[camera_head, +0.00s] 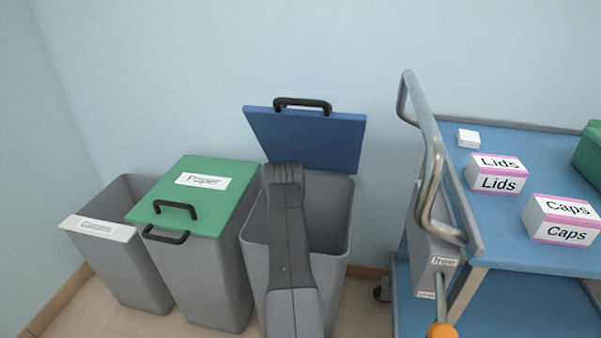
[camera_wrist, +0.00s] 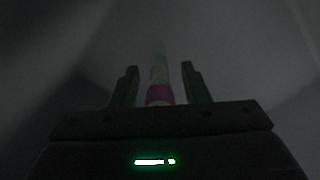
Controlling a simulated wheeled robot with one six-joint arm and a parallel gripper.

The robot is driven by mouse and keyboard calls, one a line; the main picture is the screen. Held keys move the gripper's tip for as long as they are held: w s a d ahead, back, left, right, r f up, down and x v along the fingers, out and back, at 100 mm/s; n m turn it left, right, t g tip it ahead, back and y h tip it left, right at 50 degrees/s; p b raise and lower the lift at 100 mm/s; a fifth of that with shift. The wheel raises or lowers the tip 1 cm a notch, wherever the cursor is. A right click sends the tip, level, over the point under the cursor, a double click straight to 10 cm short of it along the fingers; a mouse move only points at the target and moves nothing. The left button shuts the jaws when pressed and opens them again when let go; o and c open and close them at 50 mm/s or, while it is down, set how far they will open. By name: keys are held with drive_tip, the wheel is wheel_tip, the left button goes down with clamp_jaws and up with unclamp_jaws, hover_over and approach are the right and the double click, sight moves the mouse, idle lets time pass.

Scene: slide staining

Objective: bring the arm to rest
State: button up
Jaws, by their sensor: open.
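In the head view my arm reaches down into the grey bin (camera_head: 339,225) whose blue lid (camera_head: 310,140) stands raised behind it. My gripper is hidden inside that bin in the head view. In the wrist view my gripper (camera_wrist: 160,82) is open, with its two dark fingers apart. A slim pale item with a pink band (camera_wrist: 159,94) shows between the fingers, in a dark, dim space. I cannot tell whether it touches either finger or what lies beneath it.
A bin with a green lid (camera_head: 215,178) stands shut to the left, and an open grey bin (camera_head: 115,255) beyond it. A blue cart (camera_head: 520,150) with a metal rail (camera_head: 432,150) stands right, bearing Lids (camera_head: 497,174) and Caps (camera_head: 562,220) boxes. The wall is close behind.

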drive_tip(key=shift+f, duration=0.35)
drive_tip(key=shift+r, duration=0.4)
drive_tip(key=shift+f, duration=0.1)
